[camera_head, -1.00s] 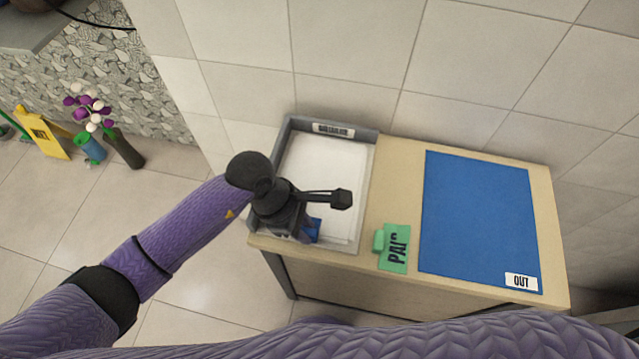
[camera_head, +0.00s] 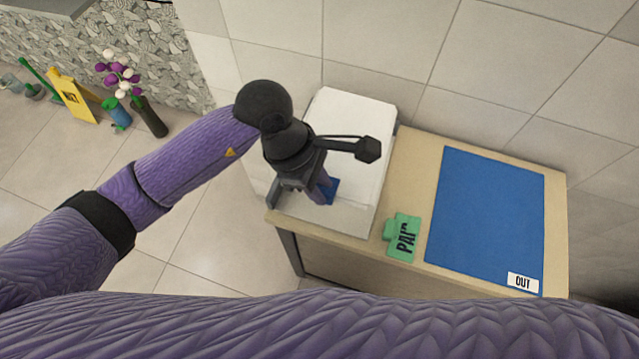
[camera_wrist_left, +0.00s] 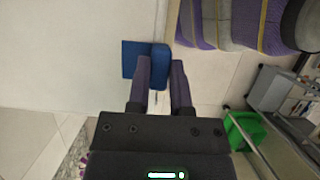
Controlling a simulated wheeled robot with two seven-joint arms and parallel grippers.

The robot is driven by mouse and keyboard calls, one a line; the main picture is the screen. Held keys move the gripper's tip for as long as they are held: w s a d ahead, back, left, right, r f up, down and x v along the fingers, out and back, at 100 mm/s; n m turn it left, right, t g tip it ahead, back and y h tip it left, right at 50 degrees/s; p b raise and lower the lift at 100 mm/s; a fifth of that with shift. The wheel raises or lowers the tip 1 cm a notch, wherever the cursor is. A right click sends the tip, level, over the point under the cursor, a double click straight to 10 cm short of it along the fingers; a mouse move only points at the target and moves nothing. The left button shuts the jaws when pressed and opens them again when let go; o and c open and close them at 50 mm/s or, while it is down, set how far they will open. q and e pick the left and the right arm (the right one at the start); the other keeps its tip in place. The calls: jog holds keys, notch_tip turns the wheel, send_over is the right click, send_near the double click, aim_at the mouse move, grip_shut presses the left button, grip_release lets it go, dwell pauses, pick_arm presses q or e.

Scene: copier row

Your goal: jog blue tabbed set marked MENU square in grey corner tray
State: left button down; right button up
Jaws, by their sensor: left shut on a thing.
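The set is a white stack of sheets (camera_head: 352,125) with a blue tab (camera_head: 331,188) at its near edge. My left gripper (camera_head: 325,197) is shut on the blue tab, which also shows between the fingertips in the left wrist view (camera_wrist_left: 147,58). The stack is raised over the grey corner tray (camera_head: 272,190) and covers most of it, including its back wall. No MENU marking can be read. My right gripper is not in view.
The tray is on a wooden-topped cabinet (camera_head: 410,180) against a tiled wall. A green PAID-like block (camera_head: 403,236) and a blue mat (camera_head: 490,215) labelled OUT lie to the right. A yellow floor sign (camera_head: 72,95) and a flower vase (camera_head: 150,118) stand on the floor left.

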pick_arm(q)
jog(key=shift+f, duration=0.15)
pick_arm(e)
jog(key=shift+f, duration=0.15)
pick_arm(q)
jog(key=shift+f+b, duration=1.25)
jog(key=shift+f, duration=0.05)
jog(key=shift+f+b, duration=1.1)
jog(key=shift+f, duration=0.1)
jog(key=shift+f+b, duration=0.9)
jog(key=shift+f, duration=0.15)
jog(key=shift+f+b, duration=1.1)
jog(key=shift+f, duration=0.2)
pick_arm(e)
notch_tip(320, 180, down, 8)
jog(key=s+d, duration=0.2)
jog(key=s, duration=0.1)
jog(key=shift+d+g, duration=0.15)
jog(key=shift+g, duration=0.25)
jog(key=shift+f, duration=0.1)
pick_arm(q)
jog(key=shift+w+d+b, duration=0.3)
jog(key=shift+w+b, duration=0.3)
jog(key=shift+w, duration=0.35)
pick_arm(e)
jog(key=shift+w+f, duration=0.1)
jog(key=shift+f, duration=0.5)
